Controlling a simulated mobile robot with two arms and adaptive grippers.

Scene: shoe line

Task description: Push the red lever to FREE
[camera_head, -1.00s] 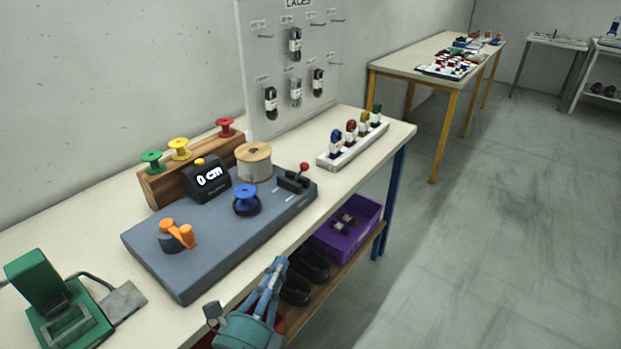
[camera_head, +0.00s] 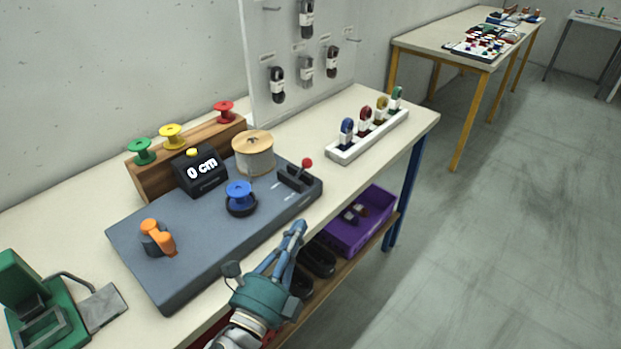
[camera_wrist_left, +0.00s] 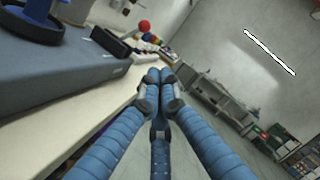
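The lever with a red ball knob (camera_head: 306,162) stands in a black slotted housing (camera_head: 297,180) at the right end of the grey base plate (camera_head: 190,262). Its label is too small to read. In the left wrist view the red knob (camera_wrist_left: 144,26) shows ahead, left of the fingers. My left gripper (camera_head: 298,228) is in front of the plate's near edge, over the front of the bench, apart from the lever. Its blue fingers are together at the tips (camera_wrist_left: 159,76), with nothing visible between them. My right gripper is not in view.
On the plate are a blue spool (camera_head: 239,192), a cord reel (camera_head: 254,153), a black display reading 0 cm (camera_head: 200,171) and an orange crank (camera_head: 158,238). A white rack (camera_head: 370,137) of colored laces stands to the right. A purple bin (camera_head: 362,226) sits below.

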